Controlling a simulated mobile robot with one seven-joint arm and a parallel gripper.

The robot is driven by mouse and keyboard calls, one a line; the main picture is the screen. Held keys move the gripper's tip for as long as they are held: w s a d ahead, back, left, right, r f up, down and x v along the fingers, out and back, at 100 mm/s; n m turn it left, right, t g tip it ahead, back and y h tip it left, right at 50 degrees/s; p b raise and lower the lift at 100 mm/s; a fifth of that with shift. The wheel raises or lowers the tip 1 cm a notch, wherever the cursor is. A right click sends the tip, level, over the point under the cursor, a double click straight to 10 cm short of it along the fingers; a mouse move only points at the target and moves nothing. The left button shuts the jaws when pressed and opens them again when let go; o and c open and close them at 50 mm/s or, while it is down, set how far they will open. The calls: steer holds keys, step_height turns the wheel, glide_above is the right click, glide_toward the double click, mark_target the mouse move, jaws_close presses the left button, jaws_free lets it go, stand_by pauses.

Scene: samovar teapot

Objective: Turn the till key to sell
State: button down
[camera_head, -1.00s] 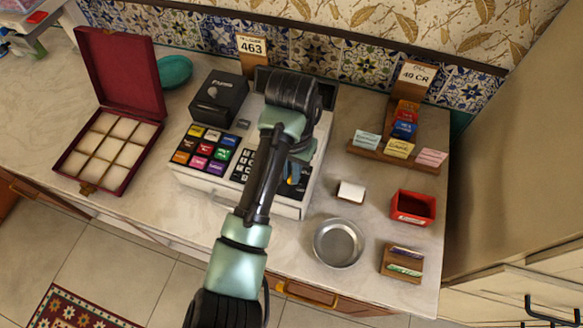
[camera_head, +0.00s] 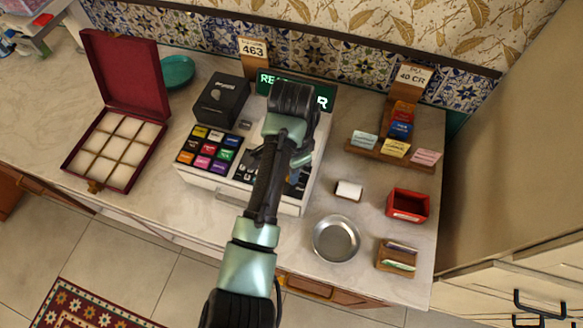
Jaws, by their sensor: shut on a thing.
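The white till (camera_head: 205,181) stands on the marble counter, with coloured keys (camera_head: 207,149) on its left and dark number keys partly behind my arm. Its green display (camera_head: 325,97) is lit, with letters partly covered by my arm. My gripper (camera_head: 299,160) is over the right part of the till, mostly hidden by my own wrist. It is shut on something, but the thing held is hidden. The till key cannot be seen clearly, so its position cannot be told.
A black printer (camera_head: 221,101) stands at the till's back left. An open red box (camera_head: 70,163) is further left. A metal dish (camera_head: 336,239), a red tray (camera_head: 408,206), a card holder (camera_head: 397,257) and a ticket rack (camera_head: 378,151) stand to the right.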

stand_by(0.5)
steer(key=c, duration=1)
jaws_free()
steer(key=shift+o, duration=0.2)
steer(key=shift+r, duration=0.1)
step_height(320, 180, up, 13)
steer(key=p, duration=0.5)
